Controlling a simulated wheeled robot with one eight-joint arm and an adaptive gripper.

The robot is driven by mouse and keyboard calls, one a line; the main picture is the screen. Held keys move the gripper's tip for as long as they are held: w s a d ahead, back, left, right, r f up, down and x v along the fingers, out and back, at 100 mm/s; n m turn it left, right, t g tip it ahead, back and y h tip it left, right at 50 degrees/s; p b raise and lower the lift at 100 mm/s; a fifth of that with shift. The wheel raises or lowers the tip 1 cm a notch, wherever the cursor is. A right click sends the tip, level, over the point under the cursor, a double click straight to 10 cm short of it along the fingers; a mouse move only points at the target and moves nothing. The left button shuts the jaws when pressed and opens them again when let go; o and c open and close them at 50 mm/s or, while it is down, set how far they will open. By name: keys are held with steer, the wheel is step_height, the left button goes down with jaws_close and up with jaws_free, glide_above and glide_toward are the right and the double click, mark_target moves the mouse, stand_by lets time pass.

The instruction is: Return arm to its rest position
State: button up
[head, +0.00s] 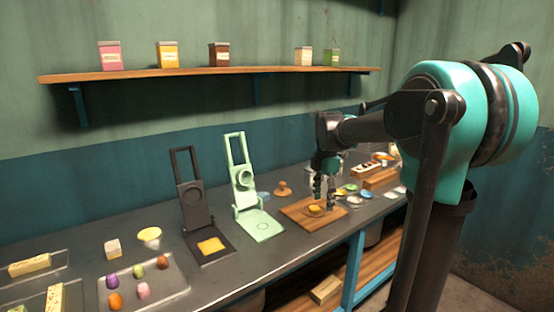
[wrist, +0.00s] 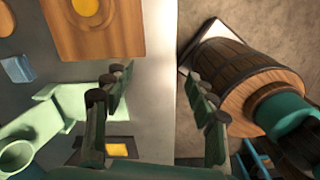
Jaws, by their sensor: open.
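My arm reaches out from the right of the head view, over the counter. My gripper (head: 324,202) points down above or beside a wooden board (head: 298,219) that holds a round yellow-orange piece (head: 314,209); the exact height gap is hard to tell. In the wrist view my gripper (wrist: 160,92) shows its two fingers wide apart with nothing between them. The board (wrist: 125,40) lies at upper left there, clear of the fingers, with the yellow-orange piece (wrist: 87,7) on it.
A light green press (head: 258,225) and a dark press (head: 205,245) with a yellow square stand left of the board. A tray of coloured pieces (head: 175,273) lies nearer. Small dishes (head: 366,194) sit right of the gripper. A shelf (head: 200,73) with tins runs above.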

steer(key=s+d+f+m+t, duration=0.2)
steer(key=s+f+m, duration=0.7)
steer(key=s+m, duration=0.1)
steer(key=s+d+f+m+t, duration=0.1)
steer(key=s+f+m+t, duration=0.1)
steer(key=s+f+m, duration=0.7)
steer(key=s+m, duration=0.2)
steer(key=shift+d+f+m, duration=0.3)
steer(key=shift+d+f, duration=0.05)
steer(key=shift+d, duration=0.05)
